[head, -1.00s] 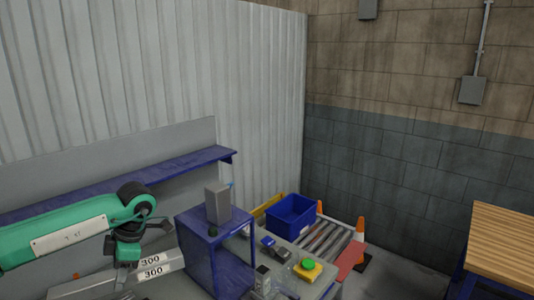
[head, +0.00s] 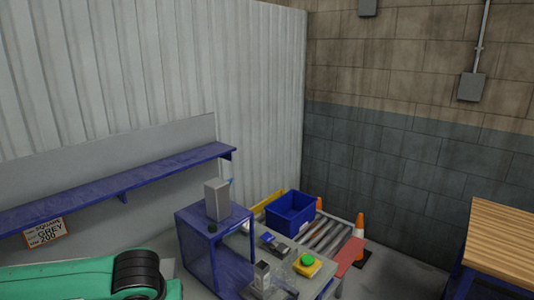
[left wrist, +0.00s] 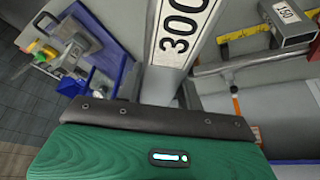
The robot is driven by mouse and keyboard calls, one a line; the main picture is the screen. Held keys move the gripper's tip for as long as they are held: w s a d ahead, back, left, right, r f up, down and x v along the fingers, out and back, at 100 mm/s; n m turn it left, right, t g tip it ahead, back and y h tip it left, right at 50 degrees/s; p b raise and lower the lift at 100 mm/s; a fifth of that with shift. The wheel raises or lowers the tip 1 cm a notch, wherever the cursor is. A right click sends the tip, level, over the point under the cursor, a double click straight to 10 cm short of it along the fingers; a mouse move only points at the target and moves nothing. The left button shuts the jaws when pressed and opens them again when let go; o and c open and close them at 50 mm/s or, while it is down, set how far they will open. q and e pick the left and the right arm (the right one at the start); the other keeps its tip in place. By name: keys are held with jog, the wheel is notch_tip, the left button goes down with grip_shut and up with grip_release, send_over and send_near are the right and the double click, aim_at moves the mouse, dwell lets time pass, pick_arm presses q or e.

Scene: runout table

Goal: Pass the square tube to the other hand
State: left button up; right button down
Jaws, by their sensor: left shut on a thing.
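A pale grey square tube (left wrist: 164,82) with a white label reading 300 runs down from the top of the left wrist view to my left gripper (left wrist: 158,112). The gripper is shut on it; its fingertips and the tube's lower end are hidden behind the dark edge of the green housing. In the head view only my green left arm shows at the bottom left, and its gripper and the tube are below the frame. My right gripper is in neither view.
A blue stand (head: 213,232) carries a grey block (head: 217,200). Beyond are a blue bin (head: 291,212), a roller conveyor (head: 328,236) and a green button on a yellow box (head: 307,264). A tube marked 150 (left wrist: 288,22) lies at the wrist view's upper right.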

pick_arm(q)
jog(key=d+m, duration=0.1)
jog(key=s+m+h, duration=0.1)
jog(key=shift+s+d+m, duration=0.3)
jog(key=shift+d+m, duration=0.1)
notch_tip(320, 180, down, 10)
jog(key=b, duration=1)
jog(key=shift+w, duration=0.1)
